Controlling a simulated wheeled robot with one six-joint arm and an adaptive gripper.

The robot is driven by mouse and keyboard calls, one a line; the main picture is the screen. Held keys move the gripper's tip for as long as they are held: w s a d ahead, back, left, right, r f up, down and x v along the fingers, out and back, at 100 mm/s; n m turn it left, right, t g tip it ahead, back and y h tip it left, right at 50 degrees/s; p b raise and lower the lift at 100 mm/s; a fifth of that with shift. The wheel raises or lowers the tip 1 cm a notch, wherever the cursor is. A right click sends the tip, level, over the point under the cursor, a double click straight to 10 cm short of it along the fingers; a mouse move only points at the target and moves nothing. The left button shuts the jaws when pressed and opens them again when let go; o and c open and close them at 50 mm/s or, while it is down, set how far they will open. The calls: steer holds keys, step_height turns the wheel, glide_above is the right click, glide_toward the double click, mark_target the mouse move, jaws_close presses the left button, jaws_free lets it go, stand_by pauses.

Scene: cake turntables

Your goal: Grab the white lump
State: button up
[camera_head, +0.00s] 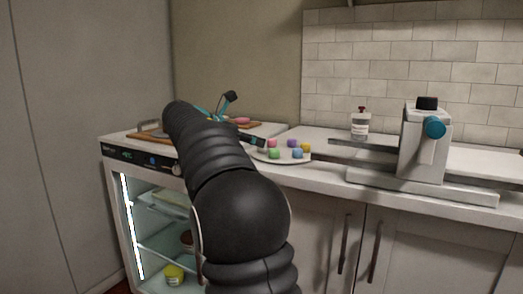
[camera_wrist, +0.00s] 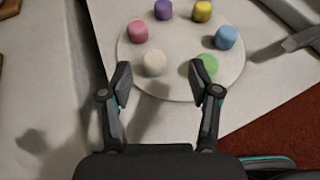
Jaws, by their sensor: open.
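The white lump (camera_wrist: 154,63) sits on the near left part of a round pale turntable (camera_wrist: 182,88) in the wrist view. My gripper (camera_wrist: 166,82) is open and empty above the near edge of the turntable. The white lump lies just beyond the fingertips, between their lines and nearer the left finger. In the head view the turntable (camera_head: 270,159) is on the counter beside my arm. I cannot make out the white lump there.
The green lump (camera_wrist: 207,66) is close to my right fingertip. Pink (camera_wrist: 138,31), purple (camera_wrist: 163,10), yellow (camera_wrist: 202,11) and blue (camera_wrist: 226,37) lumps ring the turntable. A grey-white machine (camera_head: 424,150) and a bottle (camera_head: 360,125) stand to the right.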

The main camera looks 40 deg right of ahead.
mark_target(262, 149)
steer(key=shift+w+x, duration=0.15)
steer(key=shift+x, duration=1.2)
steer(key=shift+w+x, duration=0.2)
steer(key=shift+x, duration=1.15)
steer(key=shift+a+f, duration=0.1)
steer(key=shift+f, duration=0.05)
steer(key=c, duration=1)
